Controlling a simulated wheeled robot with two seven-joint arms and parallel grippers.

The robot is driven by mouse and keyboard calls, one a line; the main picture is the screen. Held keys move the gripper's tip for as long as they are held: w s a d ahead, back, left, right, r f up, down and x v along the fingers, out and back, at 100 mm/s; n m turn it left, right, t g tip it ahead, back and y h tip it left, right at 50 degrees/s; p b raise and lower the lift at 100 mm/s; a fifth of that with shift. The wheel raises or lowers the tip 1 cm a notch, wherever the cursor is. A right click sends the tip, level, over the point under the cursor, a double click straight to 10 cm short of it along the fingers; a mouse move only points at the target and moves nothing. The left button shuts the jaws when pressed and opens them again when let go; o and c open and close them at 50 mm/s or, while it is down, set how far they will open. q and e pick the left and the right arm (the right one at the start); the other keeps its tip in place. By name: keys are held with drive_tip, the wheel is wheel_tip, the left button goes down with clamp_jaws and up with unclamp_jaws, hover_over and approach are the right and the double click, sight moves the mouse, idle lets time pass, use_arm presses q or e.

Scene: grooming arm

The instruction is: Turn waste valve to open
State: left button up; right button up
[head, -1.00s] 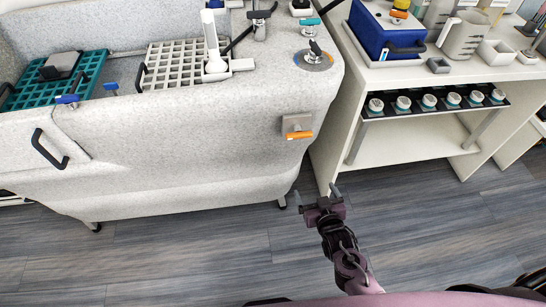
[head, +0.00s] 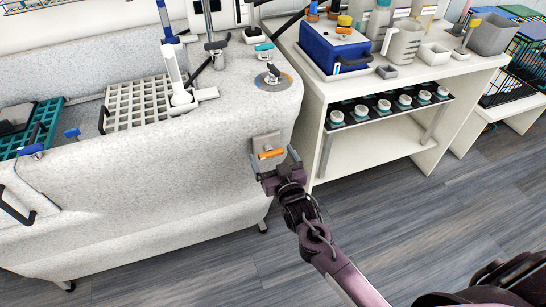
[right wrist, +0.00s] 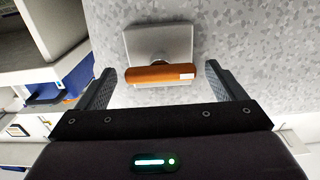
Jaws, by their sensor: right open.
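The waste valve has an orange bar handle (head: 271,154) on a grey plate (head: 266,141) at the right end of the speckled tub's front. The handle lies roughly level, with a small white label at one end in the right wrist view (right wrist: 160,74). My right gripper (head: 274,159) is open in front of the valve. In the right wrist view its two fingers stand on either side of the handle's ends, and the handle appears between or just beyond the tips. I cannot tell the exact depth or any contact. My left gripper is not in view.
The speckled tub (head: 150,185) fills the left. A dial with a black lever (head: 272,75) sits on its top corner. A shelf unit (head: 380,150) with a row of white-topped jars stands close at the right. The floor (head: 430,220) in front is clear.

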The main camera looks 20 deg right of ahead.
drive_tip(key=shift+c, duration=0.4)
drive_tip(key=c, duration=0.9)
drive_tip(key=shift+r+n, duration=0.1)
drive_tip(key=shift+n, duration=0.2)
drive_tip(key=n+p, duration=0.2)
drive_tip(key=shift+n, duration=0.4)
drive_tip(key=n+p, duration=0.2)
drive_tip(key=n, duration=0.3)
drive_tip(key=shift+n, duration=0.3)
drive_tip(key=n+p, duration=0.2)
drive_tip(key=n, duration=0.2)
drive_tip(key=shift+a, duration=0.1)
drive_tip(key=shift+n+p, duration=0.8)
drive_tip(key=shift+n, duration=1.7)
